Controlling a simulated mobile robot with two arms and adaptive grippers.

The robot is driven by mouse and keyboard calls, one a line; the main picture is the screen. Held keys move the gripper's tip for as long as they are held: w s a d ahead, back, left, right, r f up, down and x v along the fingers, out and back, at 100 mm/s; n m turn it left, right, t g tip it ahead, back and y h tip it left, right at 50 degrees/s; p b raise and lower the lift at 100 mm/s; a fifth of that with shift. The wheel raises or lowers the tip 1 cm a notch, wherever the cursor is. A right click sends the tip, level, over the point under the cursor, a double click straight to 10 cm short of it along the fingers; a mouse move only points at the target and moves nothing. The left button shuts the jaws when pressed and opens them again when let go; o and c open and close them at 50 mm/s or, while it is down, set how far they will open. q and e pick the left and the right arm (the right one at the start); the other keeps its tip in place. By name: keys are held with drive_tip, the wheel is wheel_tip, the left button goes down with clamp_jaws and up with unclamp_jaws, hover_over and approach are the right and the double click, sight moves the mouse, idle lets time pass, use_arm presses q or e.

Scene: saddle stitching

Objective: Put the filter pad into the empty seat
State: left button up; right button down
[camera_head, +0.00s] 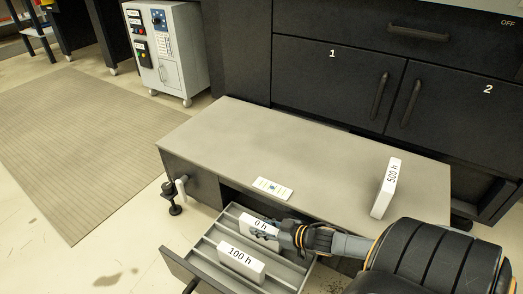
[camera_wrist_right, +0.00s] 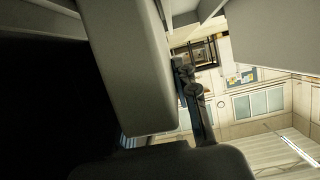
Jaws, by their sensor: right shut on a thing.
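The white filter pad marked "0 h" (camera_head: 260,226) is at the far end of the open drawer (camera_head: 205,255). My right gripper (camera_head: 277,233) reaches in from the right and is shut on this pad. A second white pad marked "100 h" (camera_head: 241,262) sits nearer in the drawer. In the right wrist view a large pale block (camera_wrist_right: 135,65) fills the left middle, beside a dark finger (camera_wrist_right: 197,105). I cannot tell whether the "0 h" pad is lifted clear of the drawer floor.
The low cabinet top (camera_head: 290,155) is mostly bare, with a small label card (camera_head: 272,188) near its front edge. A clamp-like fitting (camera_head: 175,195) is at its left corner. Black cupboards 1 (camera_head: 325,80) and 2 (camera_head: 460,110) stand behind. Open floor lies left.

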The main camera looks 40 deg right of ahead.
drive_tip(key=shift+f, duration=0.1)
drive_tip(key=c, duration=1)
unclamp_jaws()
